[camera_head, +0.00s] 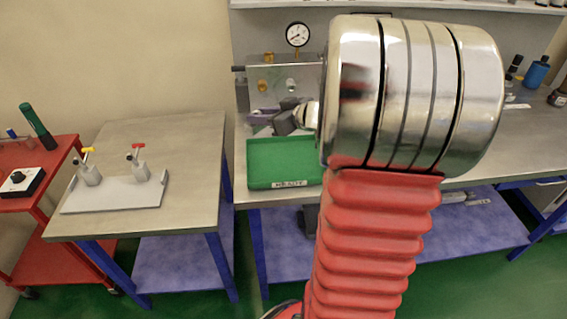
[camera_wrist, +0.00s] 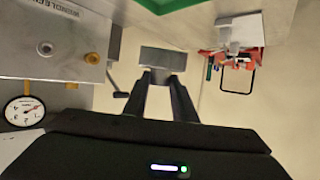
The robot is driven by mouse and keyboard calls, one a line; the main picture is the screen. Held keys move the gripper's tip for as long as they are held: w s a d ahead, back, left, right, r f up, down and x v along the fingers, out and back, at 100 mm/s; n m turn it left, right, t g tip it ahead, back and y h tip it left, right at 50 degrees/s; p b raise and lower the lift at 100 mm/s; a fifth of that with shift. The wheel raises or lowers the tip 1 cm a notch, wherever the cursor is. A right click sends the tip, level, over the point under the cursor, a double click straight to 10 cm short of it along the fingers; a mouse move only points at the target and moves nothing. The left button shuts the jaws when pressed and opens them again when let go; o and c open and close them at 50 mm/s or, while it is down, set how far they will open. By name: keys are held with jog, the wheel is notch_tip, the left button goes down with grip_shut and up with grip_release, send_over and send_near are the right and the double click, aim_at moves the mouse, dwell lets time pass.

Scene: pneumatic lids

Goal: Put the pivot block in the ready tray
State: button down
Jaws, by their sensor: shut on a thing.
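The pivot block appears as a plain grey block (camera_wrist: 163,60) in the wrist view. My gripper (camera_wrist: 163,78) is shut on it, with one dark finger on each side. The ready tray is a green, shallow tray (camera_head: 284,164) with a white label on its front edge, on the bench in the head view. A green corner of it shows at the top of the wrist view (camera_wrist: 165,4). In the head view my gripper (camera_head: 286,122) is a dark shape near the tray's back edge, partly hidden by my arm. I cannot clearly tell the block apart there.
A metal panel (camera_head: 270,75) with brass fittings and a pressure gauge (camera_head: 298,35) stands behind the tray. A side table (camera_head: 190,150) holds a pale plate (camera_head: 115,195) with two small valves. A red cart (camera_head: 52,190) stands at far left. Bottles (camera_head: 536,72) stand at right.

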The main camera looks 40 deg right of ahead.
jog(key=s+d+f, duration=0.1)
jog(key=s+d, duration=0.3)
jog(key=s, duration=0.2)
jog(key=shift+s+d+y, duration=0.3)
jog(key=shift+s+d, duration=0.1)
jog(key=shift+f, duration=3.1)
jog(key=shift+f, duration=1.9)
jog(key=c, duration=1.5)
grip_release()
jog(key=shift+f, duration=0.1)
jog(key=shift+o, duration=0.2)
